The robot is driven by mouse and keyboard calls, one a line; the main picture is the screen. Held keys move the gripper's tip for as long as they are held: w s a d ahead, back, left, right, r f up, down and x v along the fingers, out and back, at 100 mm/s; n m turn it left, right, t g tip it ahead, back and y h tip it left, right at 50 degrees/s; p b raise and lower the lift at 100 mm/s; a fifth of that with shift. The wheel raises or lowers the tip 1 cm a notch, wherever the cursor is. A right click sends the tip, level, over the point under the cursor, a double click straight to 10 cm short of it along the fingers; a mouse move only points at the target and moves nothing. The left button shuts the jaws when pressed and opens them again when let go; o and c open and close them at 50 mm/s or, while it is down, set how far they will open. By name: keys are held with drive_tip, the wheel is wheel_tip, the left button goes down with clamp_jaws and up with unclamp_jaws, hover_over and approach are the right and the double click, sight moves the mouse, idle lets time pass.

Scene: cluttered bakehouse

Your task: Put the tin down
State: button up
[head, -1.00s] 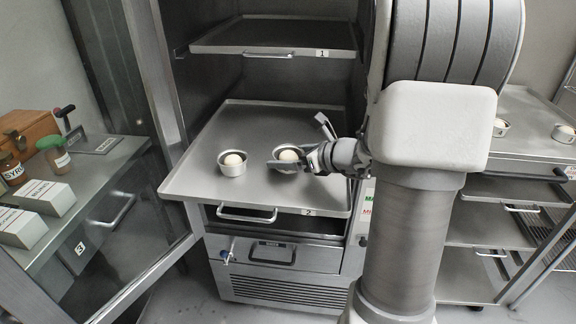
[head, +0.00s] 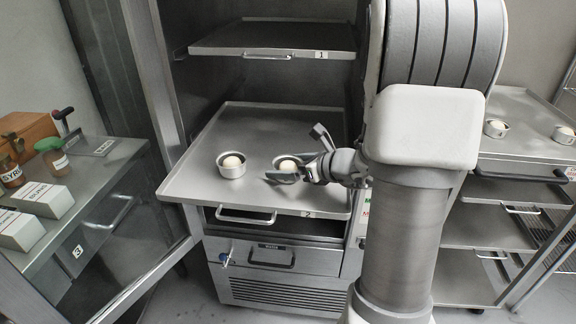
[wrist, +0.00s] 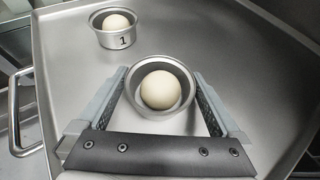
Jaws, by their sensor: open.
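A round tin with a pale dough ball in it (wrist: 161,112) stands upright on the pulled-out shelf tray marked 2 (head: 190,178). My gripper (wrist: 158,100) is open, with one finger on each side of this tin and a gap showing around it in the wrist view. In the head view my gripper (head: 293,168) partly hides the tin (head: 284,159).
A shelf tray marked 1 (head: 270,40) is above. A glass door (head: 150,215) stands open at the left. Tray 2 has free room behind the tins.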

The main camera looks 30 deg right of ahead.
drive_tip(key=p+v, duration=0.1)
drive_tip(key=v, duration=1.1)
drive_tip(key=shift+a, duration=0.1)
